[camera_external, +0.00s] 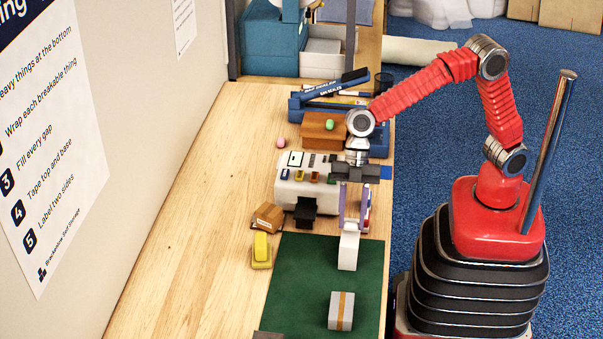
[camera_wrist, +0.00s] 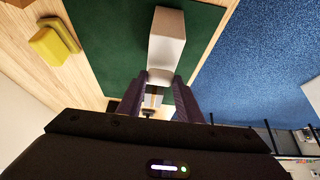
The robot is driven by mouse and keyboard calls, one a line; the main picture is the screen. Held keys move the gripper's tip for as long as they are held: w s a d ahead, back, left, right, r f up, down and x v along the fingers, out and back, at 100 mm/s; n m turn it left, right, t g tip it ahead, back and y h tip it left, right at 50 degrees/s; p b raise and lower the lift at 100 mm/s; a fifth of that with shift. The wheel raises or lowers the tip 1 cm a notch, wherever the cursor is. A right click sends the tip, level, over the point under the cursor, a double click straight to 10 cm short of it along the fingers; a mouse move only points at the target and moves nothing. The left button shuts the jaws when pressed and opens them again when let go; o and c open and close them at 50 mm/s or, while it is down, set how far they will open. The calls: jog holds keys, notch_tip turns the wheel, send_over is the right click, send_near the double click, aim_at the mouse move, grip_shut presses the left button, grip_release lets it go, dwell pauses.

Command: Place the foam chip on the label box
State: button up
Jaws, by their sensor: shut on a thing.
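My gripper (camera_external: 350,222) points down over the far end of the green mat and is shut on a white block (camera_external: 348,252). In the wrist view the block (camera_wrist: 166,40) sits between the dark fingers (camera_wrist: 162,78). I cannot tell whether its lower end touches the mat. Two small rounded pieces look like foam chips: a green one (camera_external: 330,124) on a brown box (camera_external: 313,131), and a pink one (camera_external: 281,142) on the bench farther left. No thing in view is clearly marked as the label box.
A taped grey parcel (camera_external: 335,312) lies on the green mat (camera_external: 295,290). A yellow object (camera_external: 261,248) and a small brown carton (camera_external: 269,215) stand left of it. A pale machine (camera_external: 290,192) and a blue tool (camera_external: 325,90) lie behind. Bare bench (camera_external: 190,220) is free at left.

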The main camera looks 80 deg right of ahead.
jog(key=shift+f, duration=0.45)
jog(key=o, duration=1)
jog(key=shift+f, duration=0.1)
jog(key=v, duration=1.2)
